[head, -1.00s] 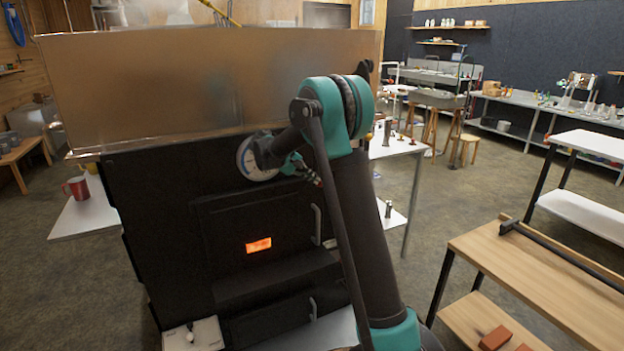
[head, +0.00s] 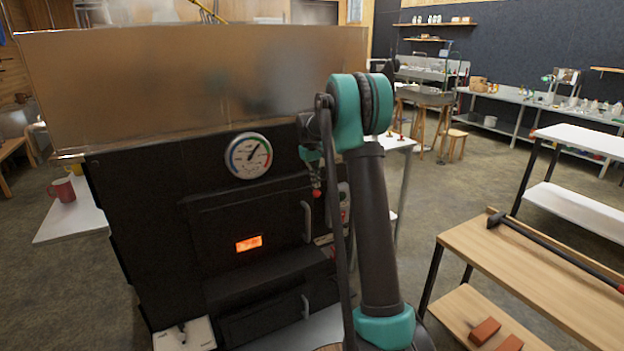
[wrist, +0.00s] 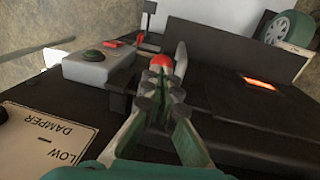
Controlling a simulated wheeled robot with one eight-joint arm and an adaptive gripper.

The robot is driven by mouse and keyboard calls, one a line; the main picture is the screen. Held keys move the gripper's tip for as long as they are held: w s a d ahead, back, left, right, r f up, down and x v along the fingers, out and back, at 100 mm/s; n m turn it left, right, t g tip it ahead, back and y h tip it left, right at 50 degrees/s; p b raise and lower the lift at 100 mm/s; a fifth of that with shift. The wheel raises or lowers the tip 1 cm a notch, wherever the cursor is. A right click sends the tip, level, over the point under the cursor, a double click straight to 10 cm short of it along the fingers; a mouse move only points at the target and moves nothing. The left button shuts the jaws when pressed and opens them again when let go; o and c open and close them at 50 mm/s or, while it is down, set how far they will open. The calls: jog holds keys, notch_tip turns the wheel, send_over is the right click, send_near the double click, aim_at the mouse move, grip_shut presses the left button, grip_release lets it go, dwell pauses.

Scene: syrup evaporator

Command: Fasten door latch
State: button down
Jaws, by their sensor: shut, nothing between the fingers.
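The black firebox door (head: 220,225) has a glowing orange window and a grey upright handle (head: 307,222) on its right side. The handle also shows in the wrist view (wrist: 181,55). A red ball knob (wrist: 160,62), seemingly the latch's, lies just beyond my fingertips, beside the handle. The fingers partly cover it, and I cannot tell whether they touch it. My gripper (wrist: 157,88) is shut and empty. In the head view my gripper (head: 315,178) is small, above and right of the handle, partly hidden by my arm. The latch's own position is unclear.
A LOW DAMPER plate (wrist: 48,135) is near the gripper. A round gauge (head: 248,155) sits above the door, under the large metal pan (head: 190,85). A wooden bench (head: 540,265) stands at right.

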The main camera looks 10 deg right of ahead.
aim_at(318, 191)
jog(key=shift+d+f+y, duration=0.25)
jog(key=shift+y, duration=0.05)
jog(key=shift+w+d+f, duration=0.15)
jog(key=shift+d+f, duration=0.05)
jog(key=shift+f, duration=0.35)
notch_tip(318, 191, up, 14)
dwell(0.7)
jog(key=s+f+m+t, duration=0.1)
jog(key=s+f, duration=0.6)
jog(key=s, duration=0.7)
jog(key=s+a+f+m+t, duration=0.1)
jog(key=s+f, duration=0.6)
jog(key=s, duration=0.8)
jog(key=s+a+f+m+t+y, duration=0.1)
jog(key=s+f, duration=0.6)
jog(key=s, duration=0.7)
jog(key=shift+s+f+m+t, duration=0.3)
jog(key=shift+s, duration=0.05)
